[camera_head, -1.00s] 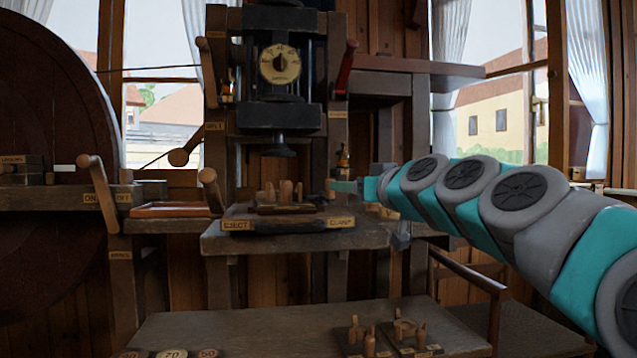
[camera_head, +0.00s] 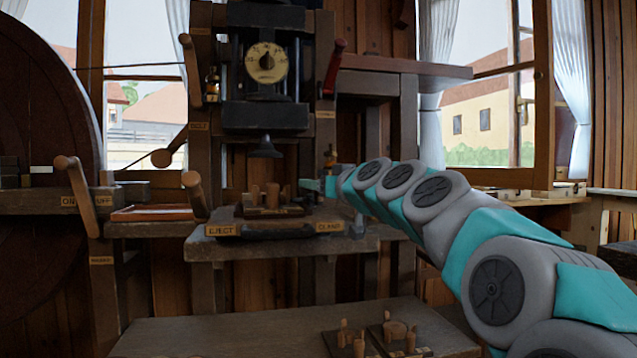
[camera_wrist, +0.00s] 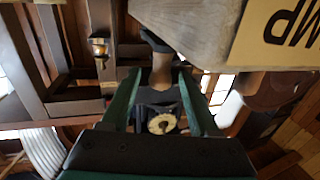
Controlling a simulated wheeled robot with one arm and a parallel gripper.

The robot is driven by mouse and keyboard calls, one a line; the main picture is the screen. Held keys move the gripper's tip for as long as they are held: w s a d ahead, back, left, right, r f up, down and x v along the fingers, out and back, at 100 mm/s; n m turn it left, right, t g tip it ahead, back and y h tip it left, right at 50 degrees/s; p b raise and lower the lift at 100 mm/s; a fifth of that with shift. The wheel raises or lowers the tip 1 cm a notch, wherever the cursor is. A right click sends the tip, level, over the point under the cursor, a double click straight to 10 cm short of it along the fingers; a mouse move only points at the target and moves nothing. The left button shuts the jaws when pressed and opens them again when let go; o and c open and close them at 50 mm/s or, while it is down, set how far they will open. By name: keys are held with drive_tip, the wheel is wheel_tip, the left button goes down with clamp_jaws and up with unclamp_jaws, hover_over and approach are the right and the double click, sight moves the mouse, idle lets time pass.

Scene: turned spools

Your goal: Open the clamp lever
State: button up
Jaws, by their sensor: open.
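The press bench carries a CLAMP label (camera_head: 330,226) at its front right. The same label shows large and tilted in the wrist view (camera_wrist: 280,35). The clamp lever (camera_wrist: 161,70) appears there as a short wooden grip with a dark top, beside the labelled board. My gripper (camera_wrist: 160,80) has its two green fingers apart, one on each side of the lever's grip. I cannot tell whether either finger touches it. In the head view my gripper (camera_head: 312,185) is small, just above the label; the lever is not clearly seen there.
A press with a round dial (camera_head: 266,63) stands behind the bench. A red-handled lever (camera_head: 334,66) is at its right. An EJECT label (camera_head: 221,231) is at the bench's left. A lower table (camera_head: 250,326) in front holds wooden pieces (camera_head: 395,330).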

drive_tip(key=shift+w, duration=0.15)
drive_tip(key=shift+c, duration=0.3)
clamp_jaws()
idle(1.1)
